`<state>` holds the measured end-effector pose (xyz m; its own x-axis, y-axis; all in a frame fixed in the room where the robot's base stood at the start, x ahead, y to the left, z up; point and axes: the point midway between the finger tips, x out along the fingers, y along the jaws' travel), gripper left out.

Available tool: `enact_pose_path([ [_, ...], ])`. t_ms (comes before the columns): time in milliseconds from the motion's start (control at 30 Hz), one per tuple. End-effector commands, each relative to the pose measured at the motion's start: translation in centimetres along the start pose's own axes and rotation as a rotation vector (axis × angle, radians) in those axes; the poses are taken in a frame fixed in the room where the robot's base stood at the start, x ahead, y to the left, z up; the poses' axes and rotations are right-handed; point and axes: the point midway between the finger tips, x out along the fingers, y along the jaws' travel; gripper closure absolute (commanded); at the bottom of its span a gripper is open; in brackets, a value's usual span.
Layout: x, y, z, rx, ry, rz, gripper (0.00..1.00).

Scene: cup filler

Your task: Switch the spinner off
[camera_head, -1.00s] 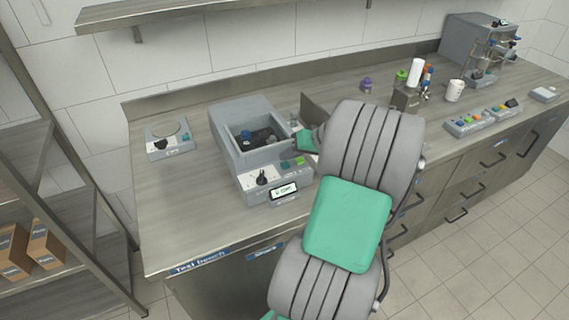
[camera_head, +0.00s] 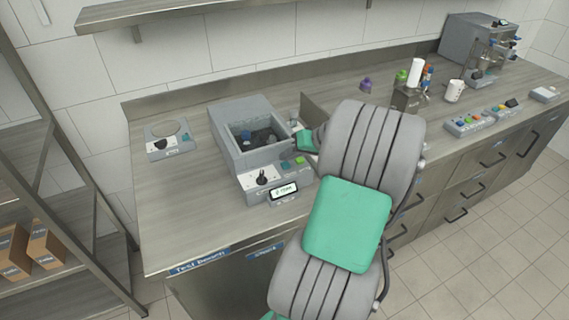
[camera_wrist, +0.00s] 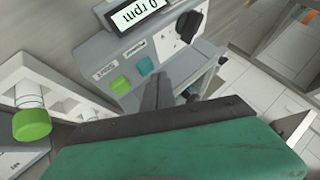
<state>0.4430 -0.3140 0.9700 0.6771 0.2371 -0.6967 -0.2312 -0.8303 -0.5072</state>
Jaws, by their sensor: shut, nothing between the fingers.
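The spinner (camera_head: 228,128) is a grey box on the bench with an open basin holding dark contents and a blue-capped item. Its sloped front panel carries a black knob (camera_head: 262,177), a teal button, a green button and a small display (camera_head: 284,191). In the wrist view the panel shows upside down: knob (camera_wrist: 188,27), teal button (camera_wrist: 146,66), green button (camera_wrist: 121,85) and display (camera_wrist: 138,12), which reads "0 rpm" in its visible part and is cut off at the top. My gripper (camera_wrist: 160,85) is shut and empty, close to the buttons; contact cannot be told.
A small grey device with a round plate (camera_head: 168,142) stands left of the spinner. A green-capped thing (camera_wrist: 32,123) shows left in the wrist view. A mug (camera_head: 454,91), a bottle holder and a button box (camera_head: 480,118) stand at right. The bench's front left is clear.

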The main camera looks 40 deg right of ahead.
Motion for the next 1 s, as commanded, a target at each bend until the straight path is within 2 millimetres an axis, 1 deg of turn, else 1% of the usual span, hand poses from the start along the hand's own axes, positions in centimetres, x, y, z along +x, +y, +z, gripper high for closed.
enact_pose_path([
  [200,0.61,0.45,0.45,-0.001,0.0,0.0,1.0],
  [1000,0.85,0.6,0.65,0.0,0.0,0.0,1.0],
])
